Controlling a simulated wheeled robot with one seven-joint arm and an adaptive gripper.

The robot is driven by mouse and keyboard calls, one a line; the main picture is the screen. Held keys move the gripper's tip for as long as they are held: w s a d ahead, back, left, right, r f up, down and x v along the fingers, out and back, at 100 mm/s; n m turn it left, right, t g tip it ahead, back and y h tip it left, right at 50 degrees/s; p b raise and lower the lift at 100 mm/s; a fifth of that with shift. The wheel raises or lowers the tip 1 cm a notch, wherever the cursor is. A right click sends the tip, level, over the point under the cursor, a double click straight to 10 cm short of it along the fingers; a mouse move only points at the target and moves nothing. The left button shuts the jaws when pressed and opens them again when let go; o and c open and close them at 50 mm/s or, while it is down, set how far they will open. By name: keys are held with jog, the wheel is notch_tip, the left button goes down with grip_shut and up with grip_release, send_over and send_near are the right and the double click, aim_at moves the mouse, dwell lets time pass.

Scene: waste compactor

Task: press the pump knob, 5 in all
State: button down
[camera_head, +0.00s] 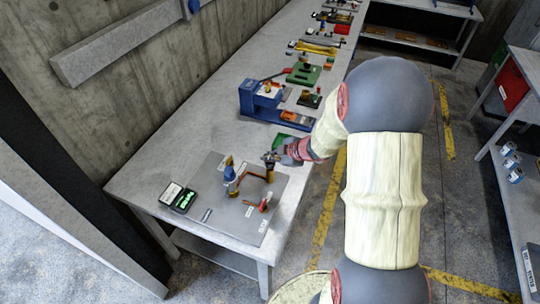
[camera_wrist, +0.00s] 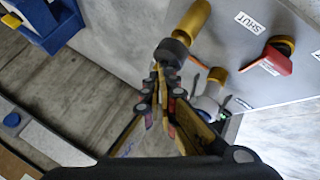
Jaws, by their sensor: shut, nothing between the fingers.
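A grey plate (camera_head: 222,212) on the bench carries the pump set. In the wrist view a brass post (camera_wrist: 192,20) with a dark round cap (camera_wrist: 172,50), which looks like the pump knob, stands at the top centre. My gripper (camera_wrist: 159,72) is shut and empty, its fingertips at the dark cap. I cannot tell whether they press on it. In the head view my gripper (camera_head: 270,158) is over the far right part of the plate and hides part of this post. A blue part with a brass top (camera_head: 230,177) stands left of it, by a copper pipe (camera_head: 254,178).
A black box with green lit marks (camera_head: 178,198) sits at the plate's left edge. A blue press (camera_head: 262,95) and other devices stand farther along the bench. A concrete wall is at left.

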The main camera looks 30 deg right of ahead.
aim_at(269, 162)
jog(key=shift+r+p, duration=2.05)
jog(key=shift+p, duration=0.15)
notch_tip(269, 162, up, 5)
jog(key=p, duration=0.5)
dwell(0.9)
